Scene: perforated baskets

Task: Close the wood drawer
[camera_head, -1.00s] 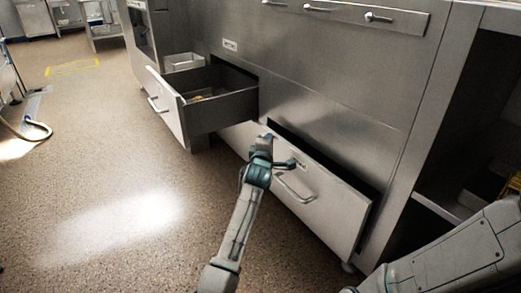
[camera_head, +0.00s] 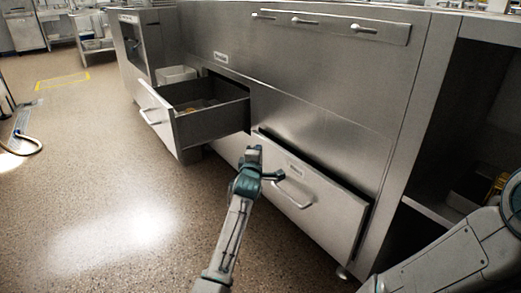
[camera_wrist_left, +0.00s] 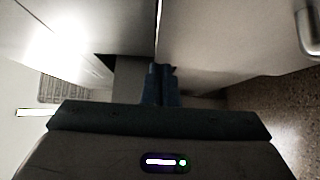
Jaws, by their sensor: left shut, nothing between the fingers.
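Two pale-fronted metal drawers stand out from the steel cabinet; I cannot read which is the wood drawer. The left drawer (camera_head: 162,120) is pulled far out, with small items inside. The right drawer (camera_head: 320,205) stands slightly out, with a dark gap behind its top edge, a label and a bar handle (camera_head: 293,196). My left gripper (camera_head: 252,153) is shut and empty at that drawer's left edge, left of the handle. In the left wrist view its fingers (camera_wrist_left: 160,84) point at a panel edge; I cannot tell whether they touch. My right gripper is out of view.
The steel cabinet (camera_head: 300,85) runs along the back, with a row of small handles at the top. An open shelf (camera_head: 435,210) is at the right. A white bin (camera_head: 177,74) stands behind the left drawer.

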